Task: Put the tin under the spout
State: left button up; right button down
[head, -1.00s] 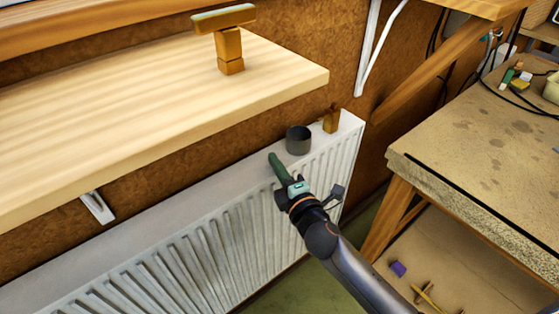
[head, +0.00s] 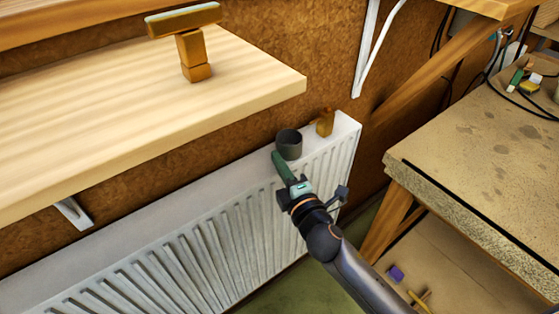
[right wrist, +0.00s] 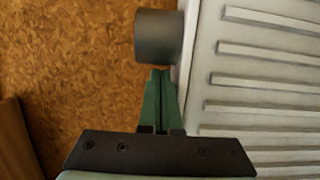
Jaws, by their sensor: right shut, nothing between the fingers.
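My left gripper is not in view.
A small wooden piece (head: 325,122) stands on the radiator (head: 345,125) to the right of the tin. The shelf (head: 110,85) overhangs the radiator's left part. A workbench (head: 470,150) stands at the right, past a gap. The radiator top left of the tin looks clear.

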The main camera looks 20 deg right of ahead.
aim_at(300, 151)
jog(key=d, duration=0.2)
jog(key=w+d+p, duration=0.1)
jog(key=d, duration=0.1)
jog(key=w+d, duration=0.1)
jog(key=d, duration=0.1)
jog(key=shift+w, duration=0.1)
jog(key=shift+a, duration=0.1)
dwell(0.4)
